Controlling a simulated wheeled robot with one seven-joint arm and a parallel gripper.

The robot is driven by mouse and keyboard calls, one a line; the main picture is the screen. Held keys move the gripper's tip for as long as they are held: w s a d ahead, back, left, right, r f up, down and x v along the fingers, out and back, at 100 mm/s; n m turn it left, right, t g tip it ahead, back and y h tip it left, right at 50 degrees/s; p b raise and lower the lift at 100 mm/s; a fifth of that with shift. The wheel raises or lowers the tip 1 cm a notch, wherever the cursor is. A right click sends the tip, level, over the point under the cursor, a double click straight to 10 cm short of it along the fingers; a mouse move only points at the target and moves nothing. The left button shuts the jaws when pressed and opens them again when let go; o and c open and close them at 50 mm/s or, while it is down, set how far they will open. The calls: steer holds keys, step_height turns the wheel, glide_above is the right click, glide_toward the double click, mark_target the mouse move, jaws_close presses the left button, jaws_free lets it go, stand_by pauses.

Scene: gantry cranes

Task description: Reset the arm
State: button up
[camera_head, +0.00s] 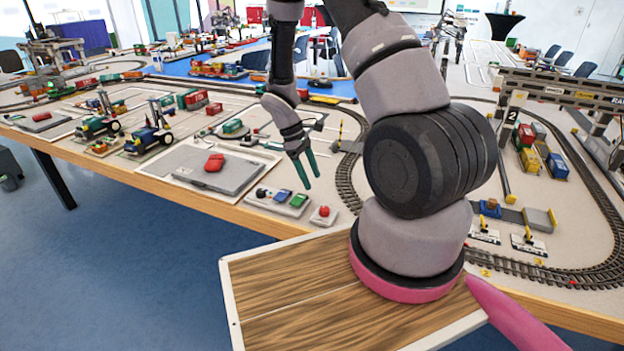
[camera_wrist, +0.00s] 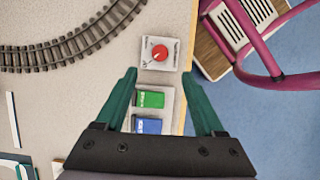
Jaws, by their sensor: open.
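My arm rises from its pink-ringed base and bends down over the table. My gripper (camera_head: 304,172) points down above the front part of the table in the head view, with its green fingers apart. In the wrist view my gripper (camera_wrist: 165,90) is open and empty. Below and between its fingers are a red button (camera_wrist: 160,53) on a white plate and a panel with a green button (camera_wrist: 150,99) and a blue button (camera_wrist: 148,126). The red button (camera_head: 324,211) also shows in the head view. I cannot tell the exact height of the fingers above the panel.
A grey plate with a red object (camera_head: 214,163) lies left of the gripper. Model vehicles (camera_head: 150,135) stand farther left. Curved track (camera_head: 345,170) runs to the right, and a gantry crane (camera_head: 560,88) stands at the right. The table's front edge (camera_wrist: 190,65) is close.

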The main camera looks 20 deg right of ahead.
step_height(320, 180, up, 23)
steer(key=s+a+m+t+y, duration=0.1)
steer(key=m+t+y, duration=0.25)
steer(key=m, duration=0.25)
steer(key=s+a+r+m+t+y, duration=0.1)
steer(key=s+r+m+t, duration=0.6)
steer(key=s+r, duration=0.8)
step_height(320, 180, up, 4)
steer(key=shift+s+a+f+y, duration=0.25)
steer(key=shift+a+y, duration=0.1)
steer(key=shift+a, duration=0.35)
